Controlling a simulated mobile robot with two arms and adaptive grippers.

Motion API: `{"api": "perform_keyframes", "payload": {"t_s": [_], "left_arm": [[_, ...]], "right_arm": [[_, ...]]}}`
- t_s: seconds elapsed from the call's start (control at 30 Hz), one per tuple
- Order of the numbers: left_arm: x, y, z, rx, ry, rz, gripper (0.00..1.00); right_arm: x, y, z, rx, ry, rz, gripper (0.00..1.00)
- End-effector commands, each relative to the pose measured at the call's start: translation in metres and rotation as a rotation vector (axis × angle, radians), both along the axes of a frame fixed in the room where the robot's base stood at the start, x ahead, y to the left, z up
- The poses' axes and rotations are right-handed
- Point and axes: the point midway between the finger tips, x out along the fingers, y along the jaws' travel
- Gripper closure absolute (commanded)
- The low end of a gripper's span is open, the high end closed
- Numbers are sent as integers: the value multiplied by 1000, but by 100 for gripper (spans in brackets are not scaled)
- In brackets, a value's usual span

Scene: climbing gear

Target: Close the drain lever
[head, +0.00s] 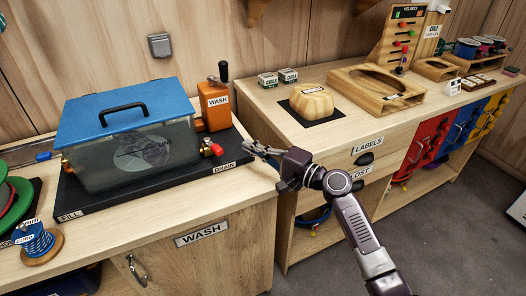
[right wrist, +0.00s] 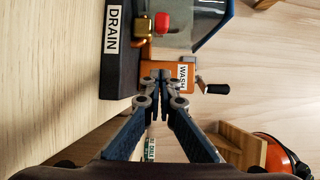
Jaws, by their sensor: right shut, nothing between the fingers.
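The drain lever (head: 217,150) is a small red handle on a brass valve (head: 207,146) at the right end of the wash tank (head: 130,155), by the DRAIN label (head: 225,167). In the right wrist view the red lever (right wrist: 163,22) and brass valve (right wrist: 143,28) show near the top, beyond the fingertips. My right gripper (head: 250,147) is shut and empty, a little to the right of the lever and apart from it. Its closed fingertips (right wrist: 160,78) show in the right wrist view. My left gripper is not in view.
The tank has a blue lid (head: 125,105) with a black handle and stands on a black base (head: 100,203). An orange WASH box (head: 213,110) with a crank stands behind the valve. A wooden block (head: 311,103) and wooden tray (head: 350,90) lie on the right counter.

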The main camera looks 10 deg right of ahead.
Motion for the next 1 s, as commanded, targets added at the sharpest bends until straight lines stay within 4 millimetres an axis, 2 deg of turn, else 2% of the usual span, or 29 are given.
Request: {"api": "perform_keyframes", "payload": {"t_s": [0.13,0.2,0.4,0.83,1.0], "left_arm": [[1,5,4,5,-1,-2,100],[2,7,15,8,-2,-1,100],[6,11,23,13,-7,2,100],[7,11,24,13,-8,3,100],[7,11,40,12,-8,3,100]], "right_arm": [[20,22,2,1,1,2,100],[12,32,3,1,4,3,100],[0,50,1,-1,1,1,100],[-2,54,-1,-1,1,-1,100],[-7,59,2,0,6,-50,100]]}}
